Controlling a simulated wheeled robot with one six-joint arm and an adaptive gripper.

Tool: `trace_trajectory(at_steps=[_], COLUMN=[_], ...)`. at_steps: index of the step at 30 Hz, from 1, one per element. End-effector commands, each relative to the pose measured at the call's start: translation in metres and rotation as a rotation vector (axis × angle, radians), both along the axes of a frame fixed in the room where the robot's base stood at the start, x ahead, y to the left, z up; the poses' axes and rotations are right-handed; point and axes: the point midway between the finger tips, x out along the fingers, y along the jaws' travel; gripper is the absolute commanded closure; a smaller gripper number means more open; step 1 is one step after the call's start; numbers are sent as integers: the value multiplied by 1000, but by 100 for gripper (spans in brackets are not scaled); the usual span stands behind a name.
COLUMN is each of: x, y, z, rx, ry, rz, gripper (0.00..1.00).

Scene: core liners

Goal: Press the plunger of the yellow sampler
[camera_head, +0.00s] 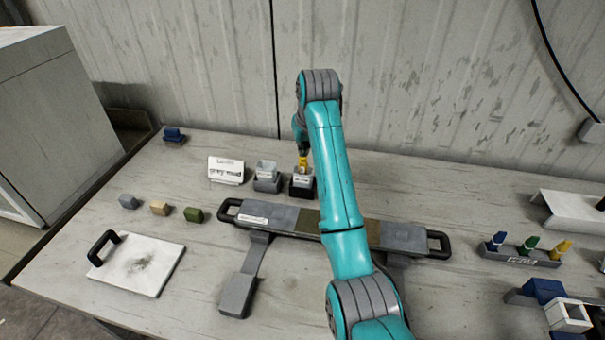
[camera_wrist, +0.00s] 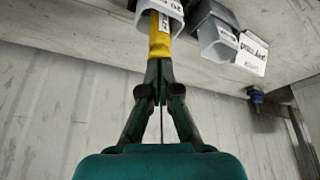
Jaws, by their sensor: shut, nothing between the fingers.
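A yellow sampler (camera_head: 303,164) stands upright in a white cup in a dark holder (camera_head: 302,190) at the back middle of the bench. In the wrist view the sampler (camera_wrist: 159,42) runs from the labelled white cup (camera_wrist: 160,8) to my fingertips. My gripper (camera_head: 301,149) is right above the sampler's top, with its fingers together and nothing between them. In the wrist view my gripper (camera_wrist: 158,72) meets the end of the sampler or is very close to it; I cannot tell contact for sure. The plunger itself is hidden by the fingertips.
A second cup (camera_head: 266,169) in a grey holder and a white label card (camera_head: 226,170) stand just left. A long grey tray with black handles (camera_head: 270,215) lies in front. At right a rack (camera_head: 520,257) holds blue, green and yellow pieces. A wall closes the back.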

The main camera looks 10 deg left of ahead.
Motion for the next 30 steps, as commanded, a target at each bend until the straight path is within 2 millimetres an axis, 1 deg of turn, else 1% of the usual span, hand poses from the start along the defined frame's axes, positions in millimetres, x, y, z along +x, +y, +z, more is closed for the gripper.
trace_trajectory(at_steps=[24, 30], x=[0, 0], y=[0, 0], z=[56, 65], rx=[1, 0], ry=[-2, 0], rz=[0, 0], gripper=[100, 100])
